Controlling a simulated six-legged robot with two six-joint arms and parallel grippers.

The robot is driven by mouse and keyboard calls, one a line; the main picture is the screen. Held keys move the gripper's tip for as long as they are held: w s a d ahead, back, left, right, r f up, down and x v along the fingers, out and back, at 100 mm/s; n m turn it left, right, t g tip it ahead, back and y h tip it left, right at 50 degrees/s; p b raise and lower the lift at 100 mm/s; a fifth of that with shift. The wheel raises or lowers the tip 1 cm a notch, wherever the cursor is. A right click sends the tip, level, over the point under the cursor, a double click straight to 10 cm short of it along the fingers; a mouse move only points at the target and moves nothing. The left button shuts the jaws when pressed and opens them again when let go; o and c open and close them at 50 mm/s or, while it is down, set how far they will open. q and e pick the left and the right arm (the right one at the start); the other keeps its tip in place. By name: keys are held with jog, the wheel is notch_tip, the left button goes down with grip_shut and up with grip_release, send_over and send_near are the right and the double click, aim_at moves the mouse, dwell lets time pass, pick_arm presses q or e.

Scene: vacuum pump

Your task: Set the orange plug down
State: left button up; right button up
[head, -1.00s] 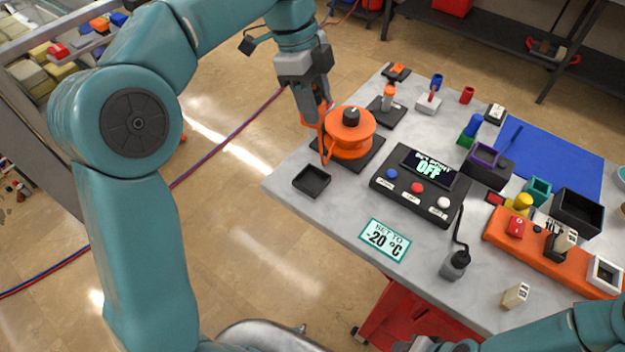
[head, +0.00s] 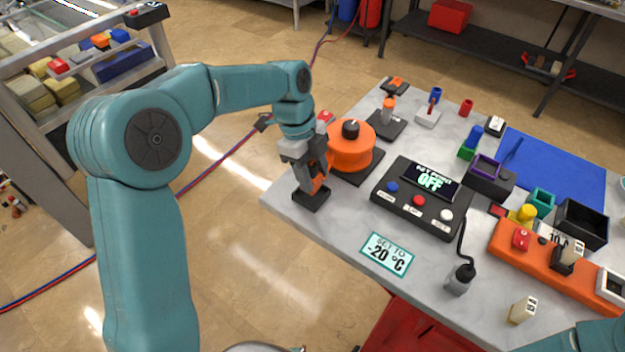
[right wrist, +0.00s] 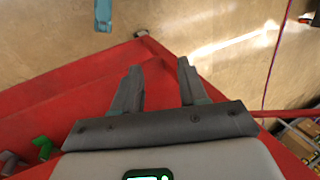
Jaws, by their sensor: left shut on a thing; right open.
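My left gripper (head: 314,184) points down at the table's near left corner. It is shut on the orange plug (head: 318,184), of which only a small part shows between the fingers. The plug is at or just above the small black tray (head: 311,203); I cannot tell whether it touches the tray floor. The orange reel (head: 350,150) with a black knob stands on a dark base just behind and to the right. My right gripper (right wrist: 159,68) is open and empty in the right wrist view, over red surfaces and the floor.
A black control box (head: 425,195) reading OFF stands right of the reel. A sign (head: 387,254) reading "SET TO -20 °C" lies in front of it. An orange power strip (head: 550,262) and a blue mat (head: 553,165) are further right. Bare tabletop lies left of the sign.

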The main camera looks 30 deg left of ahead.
aim_at(313, 181)
pick_arm(q)
notch_tip(313, 181, down, 3)
jog(key=shift+w, duration=0.15)
jog(key=o, duration=1.1)
jog(key=shift+f, duration=0.15)
